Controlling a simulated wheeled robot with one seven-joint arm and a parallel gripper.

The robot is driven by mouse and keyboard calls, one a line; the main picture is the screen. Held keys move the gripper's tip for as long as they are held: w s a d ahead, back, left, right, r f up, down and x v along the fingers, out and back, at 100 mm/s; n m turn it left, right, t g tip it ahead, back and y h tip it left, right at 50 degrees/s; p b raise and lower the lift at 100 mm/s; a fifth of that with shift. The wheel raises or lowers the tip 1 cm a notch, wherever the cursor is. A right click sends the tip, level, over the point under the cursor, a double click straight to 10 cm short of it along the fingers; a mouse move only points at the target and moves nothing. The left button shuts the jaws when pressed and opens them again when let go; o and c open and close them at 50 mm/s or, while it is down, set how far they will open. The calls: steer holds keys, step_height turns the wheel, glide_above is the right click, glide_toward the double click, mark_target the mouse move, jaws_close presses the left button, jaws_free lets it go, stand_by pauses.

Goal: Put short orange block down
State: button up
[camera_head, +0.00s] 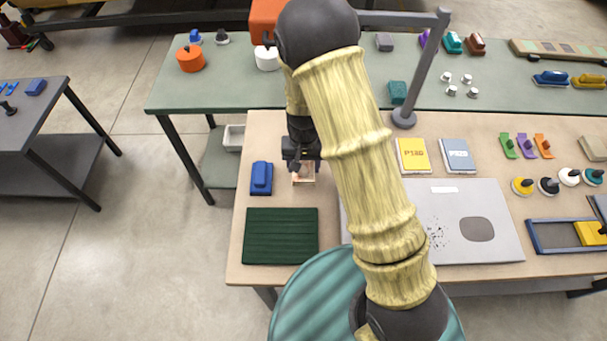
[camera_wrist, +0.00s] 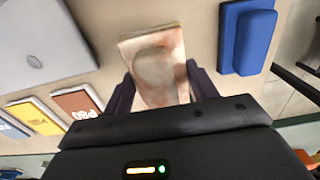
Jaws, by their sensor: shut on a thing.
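The short orange block (camera_wrist: 155,48) is in the wrist view, a flat pale piece mottled cream and orange with a raised rounded part. My gripper (camera_wrist: 161,93) is shut on it, a dark finger at each side. In the head view my gripper (camera_head: 302,164) is low over the left part of the wooden table, and the block (camera_head: 304,178) shows just below it. I cannot tell whether the block touches the table.
A blue block (camera_head: 261,178) lies close left of my gripper. A ribbed dark green mat (camera_head: 281,236) lies in front. A grey panel (camera_head: 497,213) and yellow (camera_head: 413,156) and blue-grey (camera_head: 457,156) sheets lie to the right. A lamp post (camera_head: 423,70) stands behind.

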steer(key=shift+f, duration=0.65)
steer(key=shift+f+p, duration=0.35)
steer(key=shift+f, duration=1.7)
steer(key=shift+f, duration=0.3)
steer(key=o, duration=1.2)
